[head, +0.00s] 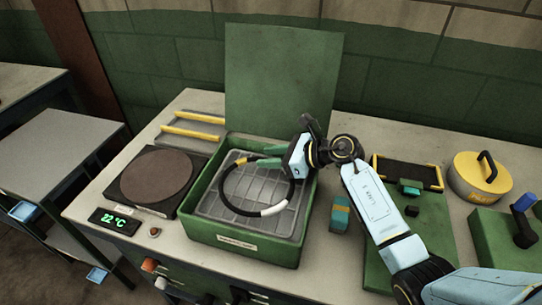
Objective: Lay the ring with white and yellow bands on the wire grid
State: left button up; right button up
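The ring (224,192) is a black hoop with a yellow band at its upper left and a white band at its lower right. It is inside the open green box, over the wire grid (212,207); whether it touches the grid is unclear. My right gripper (258,155) reaches in from the right with its green fingers at the ring's upper edge, beside the yellow band. The fingers cover part of the ring, and a small gap shows between them. I cannot tell whether they grip it. My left gripper is out of view.
The box's raised lid (283,80) stands behind. A round hotplate (157,174) with a green display (115,221) is on the left, near yellow bars (193,132).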

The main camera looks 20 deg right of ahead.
jog(key=shift+d+r, duration=0.1)
jog(key=shift+r, duration=0.1)
jog(key=v, duration=1.1)
jog(key=shift+s+d+r, duration=0.25)
